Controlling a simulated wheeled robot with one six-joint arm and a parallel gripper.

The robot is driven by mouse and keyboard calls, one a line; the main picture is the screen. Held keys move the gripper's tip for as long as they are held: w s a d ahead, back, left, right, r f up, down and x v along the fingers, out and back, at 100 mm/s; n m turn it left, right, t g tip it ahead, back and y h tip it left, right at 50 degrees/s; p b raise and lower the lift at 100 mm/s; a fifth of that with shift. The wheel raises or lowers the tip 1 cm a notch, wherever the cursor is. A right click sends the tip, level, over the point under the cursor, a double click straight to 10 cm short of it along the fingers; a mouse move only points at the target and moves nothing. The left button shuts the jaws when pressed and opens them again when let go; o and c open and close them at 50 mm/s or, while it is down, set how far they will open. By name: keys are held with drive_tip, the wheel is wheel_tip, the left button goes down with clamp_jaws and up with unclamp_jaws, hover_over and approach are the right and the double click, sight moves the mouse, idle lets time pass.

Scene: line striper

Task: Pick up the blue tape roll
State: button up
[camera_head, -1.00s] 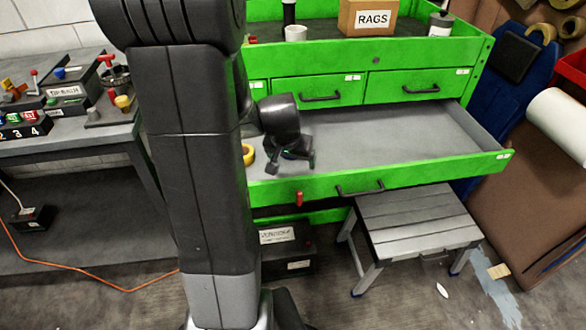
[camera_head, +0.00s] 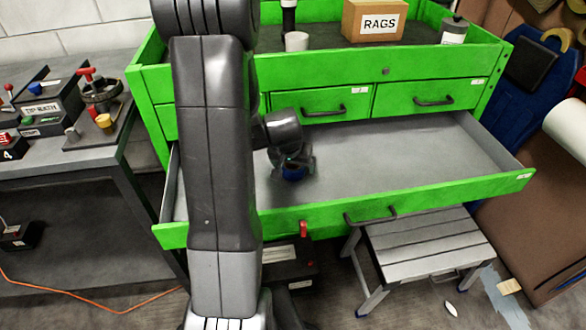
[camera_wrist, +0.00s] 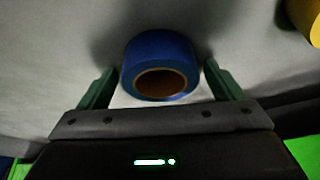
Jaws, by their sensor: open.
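The blue tape roll (camera_wrist: 160,52) lies on the grey floor of the open green drawer, its brown core hole facing the camera in the wrist view. My gripper (camera_wrist: 158,88) is open, with one finger on each side of the roll and a narrow gap visible on both sides. In the head view my gripper (camera_head: 291,168) is inside the drawer, low over the roll and partly covering it.
The open drawer (camera_head: 430,197) has a raised green front wall and bare floor to the right. A yellow roll (camera_wrist: 312,18) lies at the wrist view's upper right. A step stool (camera_head: 425,245) stands below. A RAGS box (camera_head: 373,20) sits on top of the cabinet.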

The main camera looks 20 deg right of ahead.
drive_tip(key=c, duration=1.1)
drive_tip(key=shift+r, duration=0.1)
